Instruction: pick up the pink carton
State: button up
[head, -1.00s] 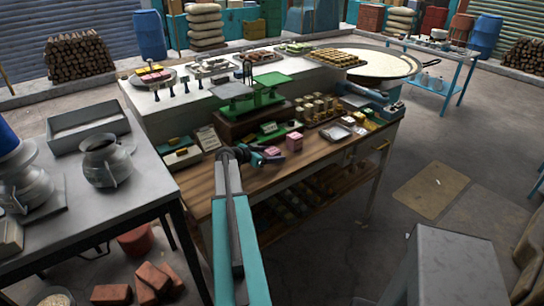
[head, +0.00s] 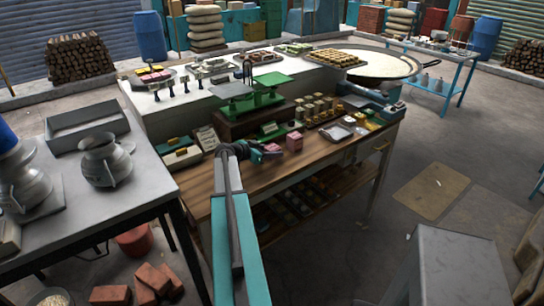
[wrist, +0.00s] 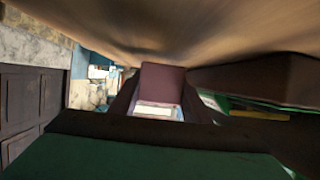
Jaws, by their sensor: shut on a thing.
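My gripper (head: 266,153) is at the front of the wooden counter, below the green scale. It is shut on a small pink carton (head: 272,148), which is partly hidden by the jaws in the head view. In the wrist view the carton (wrist: 162,82) shows as a mauve block with a pale patch at its near end, between the dark fingers of my gripper (wrist: 161,100). A second pink carton (head: 294,142) stands on the counter just right of my gripper. Whether the held carton is clear of the wood I cannot tell.
The green scale (head: 250,100) stands on a dark base behind my gripper. A small sign (head: 207,138) and boxes stand to the left. The counter's front edge (head: 300,165) is close by.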

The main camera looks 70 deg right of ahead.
jog(key=shift+r+b, duration=0.5)
jog(key=shift+r, duration=0.2)
jog(key=s+a+r+b, duration=0.1)
jog(key=s+a+b, duration=0.1)
jog(key=a, duration=0.5)
jog(key=s+a+r+b, duration=0.1)
jog(key=a+b, duration=0.3)
jog(key=a, duration=0.4)
jog(key=shift+s+a, duration=0.15)
jog(key=shift+s, duration=0.65)
jog(key=shift+r, duration=0.1)
jog(key=shift+w+r, duration=0.25)
jog(key=shift+r, duration=0.25)
jog(key=w+a+r+g+b, duration=0.1)
jog(key=a+r, duration=0.3)
jog(key=r, duration=0.4)
jog(key=w+a+r+m+y+b, duration=0.1)
jog(key=w+a+r+b, duration=0.1)
jog(key=r, duration=0.5)
jog(key=w+a+r+m+g+b, duration=0.1)
jog(key=a+r+b, duration=0.2)
jog(key=a+r, duration=0.3)
notch_tip(320, 180, up, 3)
jog(key=shift+w+f+g+y, duration=0.15)
jog(key=shift+w+g+y, duration=0.15)
jog(key=shift+y, duration=0.1)
jog(key=shift+s+d, duration=0.1)
jog(key=shift+s, duration=0.05)
